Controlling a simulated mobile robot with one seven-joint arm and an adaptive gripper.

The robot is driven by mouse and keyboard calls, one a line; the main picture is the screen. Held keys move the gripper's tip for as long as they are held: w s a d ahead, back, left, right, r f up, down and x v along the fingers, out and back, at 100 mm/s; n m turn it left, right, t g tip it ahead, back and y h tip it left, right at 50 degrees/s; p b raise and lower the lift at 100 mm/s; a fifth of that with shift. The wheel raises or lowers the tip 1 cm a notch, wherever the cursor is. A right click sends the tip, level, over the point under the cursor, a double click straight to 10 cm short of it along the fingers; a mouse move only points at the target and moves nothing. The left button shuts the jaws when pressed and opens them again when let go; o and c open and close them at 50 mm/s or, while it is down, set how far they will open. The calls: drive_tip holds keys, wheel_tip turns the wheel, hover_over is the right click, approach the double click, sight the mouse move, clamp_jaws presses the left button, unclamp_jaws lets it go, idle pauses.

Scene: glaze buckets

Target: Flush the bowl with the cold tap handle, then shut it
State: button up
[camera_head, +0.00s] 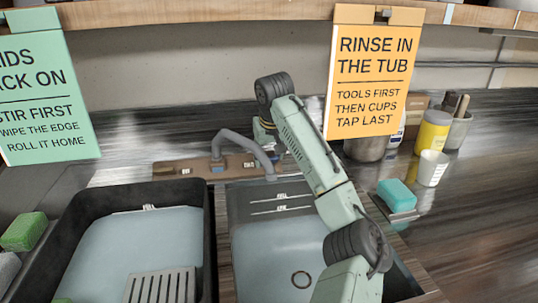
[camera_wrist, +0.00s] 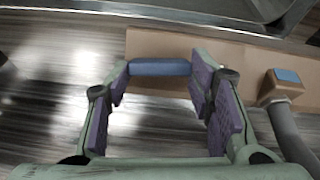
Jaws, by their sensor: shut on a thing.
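My gripper (camera_wrist: 160,82) has its purple-padded fingers on either side of a blue bar-shaped tap handle (camera_wrist: 160,67), and is shut on it. In the head view, my arm reaches over the right basin (camera_head: 236,205) to the right side of the tap, and hides most of my gripper and the handle. The grey tap spout (camera_head: 243,141) rises from a brown plate (camera_head: 180,167) and curves over the right basin. I see no clear water stream. The right basin holds pale water, with a dark ring on its floor and two level marks on its back wall.
A black tub (camera_head: 75,215) of pale water with a grey slotted rack (camera_head: 160,287) stands left. A turquoise sponge (camera_head: 396,194), white cup (camera_head: 431,167) and yellow jar (camera_head: 432,131) stand right. An orange sign (camera_head: 371,75) hangs close to my arm. A green sponge (camera_head: 24,231) lies far left.

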drive_tip(key=shift+m, duration=0.7)
drive_tip(key=o, duration=1.2)
drive_tip(key=shift+c, duration=0.2)
drive_tip(key=v, duration=1.2)
drive_tip(key=shift+d, duration=0.25)
drive_tip(key=shift+w+r, duration=0.15)
